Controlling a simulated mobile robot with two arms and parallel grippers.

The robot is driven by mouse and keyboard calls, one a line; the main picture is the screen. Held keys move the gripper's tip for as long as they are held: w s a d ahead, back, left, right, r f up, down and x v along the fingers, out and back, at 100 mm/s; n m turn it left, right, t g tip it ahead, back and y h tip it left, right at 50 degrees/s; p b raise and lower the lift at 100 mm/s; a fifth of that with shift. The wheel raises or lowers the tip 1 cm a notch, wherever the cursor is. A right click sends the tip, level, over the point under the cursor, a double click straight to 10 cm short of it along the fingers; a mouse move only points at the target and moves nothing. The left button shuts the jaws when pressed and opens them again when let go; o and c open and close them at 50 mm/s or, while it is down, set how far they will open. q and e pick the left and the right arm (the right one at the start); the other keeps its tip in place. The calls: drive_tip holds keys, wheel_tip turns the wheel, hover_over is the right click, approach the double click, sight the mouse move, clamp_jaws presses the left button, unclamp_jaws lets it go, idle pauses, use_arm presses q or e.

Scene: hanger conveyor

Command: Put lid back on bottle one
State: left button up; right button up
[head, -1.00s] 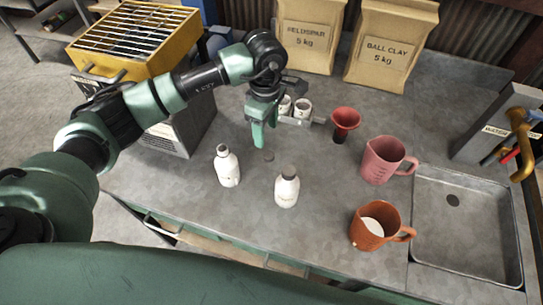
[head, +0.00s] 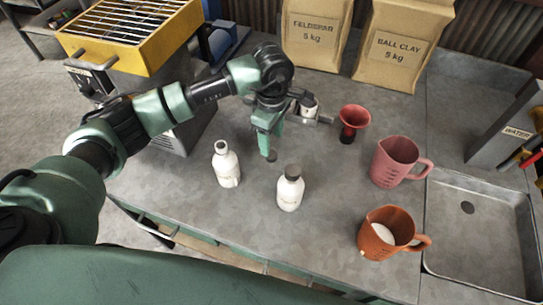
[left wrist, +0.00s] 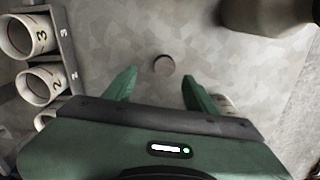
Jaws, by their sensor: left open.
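A small dark grey lid (head: 271,156) lies flat on the metal bench. It also shows in the left wrist view (left wrist: 164,65), just beyond the gap between my fingertips. My left gripper (head: 267,146) is open and empty, pointing down close to the lid; its two green fingers (left wrist: 158,78) are spread apart. A white bottle (head: 226,165) with a bare white neck stands upright left of the lid. Another white bottle (head: 290,190) with a dark lid on stands upright in front of it. I cannot read their labels. My right gripper is out of view.
Numbered white cups (left wrist: 42,84) sit in a rack behind my gripper. A red funnel-shaped vessel (head: 353,119), a pink jug (head: 394,160) and an orange jug (head: 379,236) stand right of the bottles. A sink (head: 485,240) is at far right. Bench in front of the bottles is clear.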

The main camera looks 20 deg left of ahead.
sight(272, 155)
use_arm(q)
drive_tip(key=shift+r, duration=0.1)
drive_tip(key=shift+f, duration=0.2)
drive_tip(key=f, duration=0.1)
drive_tip(key=f+b, duration=0.1)
drive_tip(key=f, duration=0.3)
drive_tip(key=shift+s+d+b, duration=0.15)
drive_tip(key=shift+s+b, duration=0.2)
drive_tip(key=shift+b, duration=0.05)
drive_tip(key=shift+r, duration=0.1)
clamp_jaws()
